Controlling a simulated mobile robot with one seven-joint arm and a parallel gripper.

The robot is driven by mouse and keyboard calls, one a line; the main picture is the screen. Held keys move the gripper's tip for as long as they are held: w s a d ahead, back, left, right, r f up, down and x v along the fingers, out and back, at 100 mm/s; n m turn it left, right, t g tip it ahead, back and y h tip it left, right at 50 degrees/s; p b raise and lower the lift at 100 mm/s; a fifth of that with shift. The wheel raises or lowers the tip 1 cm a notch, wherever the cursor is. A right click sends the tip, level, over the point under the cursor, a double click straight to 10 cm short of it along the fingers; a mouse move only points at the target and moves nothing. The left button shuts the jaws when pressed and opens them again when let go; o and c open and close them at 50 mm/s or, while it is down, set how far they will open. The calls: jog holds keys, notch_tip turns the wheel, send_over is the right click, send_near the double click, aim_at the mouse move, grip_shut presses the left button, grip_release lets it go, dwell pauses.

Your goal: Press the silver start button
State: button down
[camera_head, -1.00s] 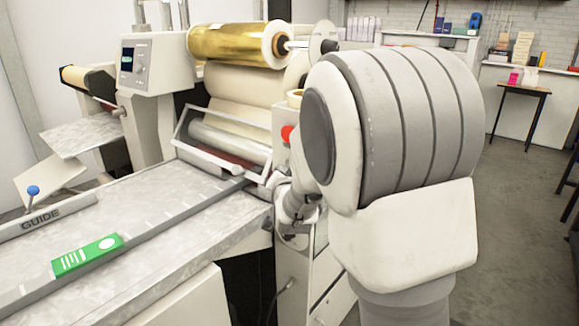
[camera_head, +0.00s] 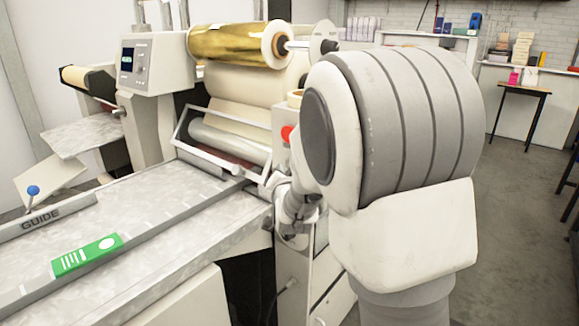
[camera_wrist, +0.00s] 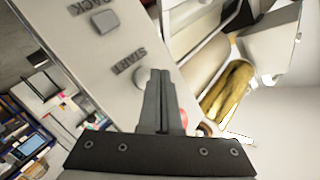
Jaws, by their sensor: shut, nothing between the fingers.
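The silver start button (camera_wrist: 142,76) is a small round knob under the word START on the machine's pale panel (camera_wrist: 75,45) in the wrist view. My gripper (camera_wrist: 167,70) is shut and empty, its fingertips right beside the button and overlapping its right edge in the picture. I cannot tell whether they touch it. A square grey button (camera_wrist: 105,21) marked BACK sits farther up the panel. In the head view my arm hides the start button and the fingertips.
A red button (camera_head: 287,134) is on the machine's near side; it shows partly behind my fingers in the wrist view (camera_wrist: 184,117). A gold foil roll (camera_head: 230,43) is above the feed table (camera_head: 150,215), which bears a green card (camera_head: 87,255). Open floor lies right.

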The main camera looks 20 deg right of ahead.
jog(key=shift+w+d, duration=0.1)
jog(key=shift+w+d+b, duration=0.15)
jog(key=shift+d+b, duration=0.1)
jog(key=shift+b, duration=0.3)
